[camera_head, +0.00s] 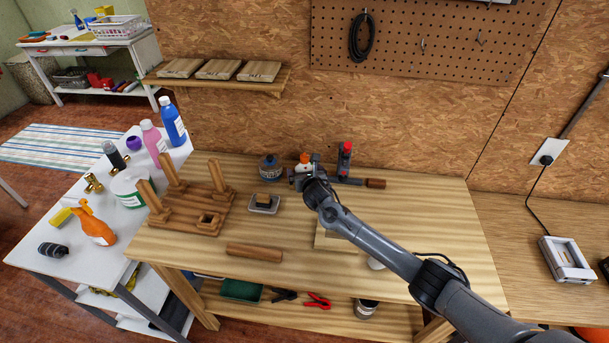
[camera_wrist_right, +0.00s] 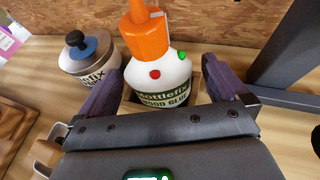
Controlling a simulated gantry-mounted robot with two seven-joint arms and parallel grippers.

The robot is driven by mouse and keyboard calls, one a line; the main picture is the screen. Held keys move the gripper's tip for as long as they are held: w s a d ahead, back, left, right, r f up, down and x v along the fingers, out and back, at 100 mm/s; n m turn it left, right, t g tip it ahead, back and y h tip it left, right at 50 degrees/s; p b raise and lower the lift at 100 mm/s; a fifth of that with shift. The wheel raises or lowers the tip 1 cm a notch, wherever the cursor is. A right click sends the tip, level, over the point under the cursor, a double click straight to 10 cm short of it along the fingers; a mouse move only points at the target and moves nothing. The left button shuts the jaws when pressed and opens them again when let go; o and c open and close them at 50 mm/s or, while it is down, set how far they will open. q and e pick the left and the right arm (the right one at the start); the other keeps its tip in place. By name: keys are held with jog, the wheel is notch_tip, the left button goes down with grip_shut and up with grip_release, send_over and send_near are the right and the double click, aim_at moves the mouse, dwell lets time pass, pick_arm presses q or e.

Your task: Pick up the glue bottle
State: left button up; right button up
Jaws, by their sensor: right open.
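The glue bottle (camera_head: 304,163), white with an orange cap, stands upright at the back of the wooden workbench, partly hidden behind my right gripper (camera_head: 303,180). In the right wrist view the glue bottle (camera_wrist_right: 160,72) shows its orange nozzle and a green and white label. The right gripper's purple-grey fingers (camera_wrist_right: 165,88) are apart, one on each side of the bottle's lower body. I cannot tell whether either finger touches it. My left gripper is not in view.
A white jar with a blue and black lid (camera_wrist_right: 90,58) stands close to the left finger. A clamp with a red top (camera_head: 345,160) stands to the right. A wooden frame with upturned legs (camera_head: 190,205) is at left. The bench front is mostly clear.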

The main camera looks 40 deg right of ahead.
jog(key=shift+w+d+f, duration=0.2)
jog(key=shift+w+f, duration=0.05)
jog(key=shift+w, duration=0.2)
jog(key=c, duration=1.1)
jog(key=shift+o, duration=0.2)
jog(key=shift+r, duration=0.15)
notch_tip(320, 180, up, 8)
jog(key=shift+r, duration=0.2)
notch_tip(320, 180, up, 5)
jog(key=p, duration=0.2)
jog(key=shift+p, duration=0.35)
jog(key=shift+r+p, duration=1.1)
jog(key=shift+r, duration=0.15)
